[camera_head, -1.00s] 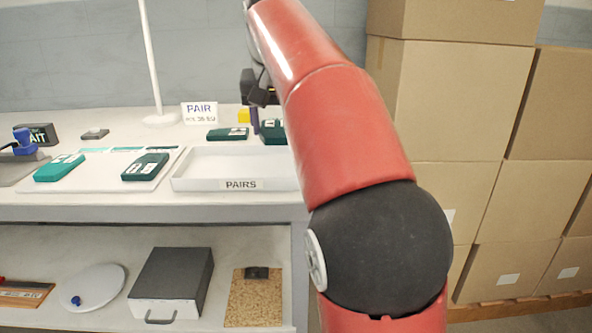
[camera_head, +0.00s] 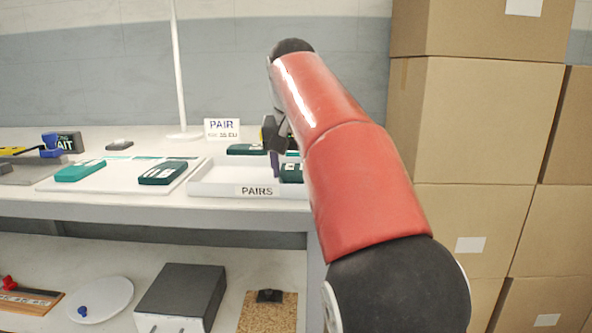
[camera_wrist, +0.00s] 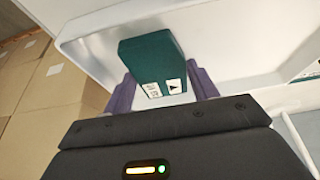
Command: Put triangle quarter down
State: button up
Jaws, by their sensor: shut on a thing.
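The triangle quarter is a dark green block (camera_wrist: 150,58) with white labels, one bearing a black triangle. My gripper (camera_wrist: 160,85) is shut on it, with a purple finger on each side. In the head view the block (camera_head: 291,173) is at the right end of the white PAIRS tray (camera_head: 222,189), partly hidden by my arm. The tray also shows behind the block in the wrist view (camera_wrist: 95,50). I cannot tell whether the block touches the tray floor. My gripper (camera_head: 276,160) reaches down over the tray.
Two green blocks (camera_head: 80,171) (camera_head: 163,173) lie on a white board left of the tray. Another green block (camera_head: 245,149) lies behind the tray, near the PAIR sign (camera_head: 222,129) and a white post (camera_head: 180,75). Stacked cartons (camera_head: 475,120) stand right. The tray's left part is clear.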

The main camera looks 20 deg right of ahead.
jog(key=shift+f, duration=0.15)
jog(key=o, duration=1)
jog(key=shift+c, duration=0.2)
jog(key=p+v, duration=0.4)
jog(key=v, duration=0.8)
jog(key=shift+s, duration=0.1)
jog(key=s+f+n, duration=0.1)
jog(key=s+f, duration=1)
jog(key=f, duration=0.3)
jog(key=s+f+n+t+y, duration=0.1)
jog(key=s+f+n, duration=0.1)
jog(key=s+f, duration=1)
notch_tip(320, 180, down, 4)
jog(key=shift+d+r+n, duration=0.2)
jog(key=shift+r+n, duration=0.05)
jog(key=shift+n, duration=0.05)
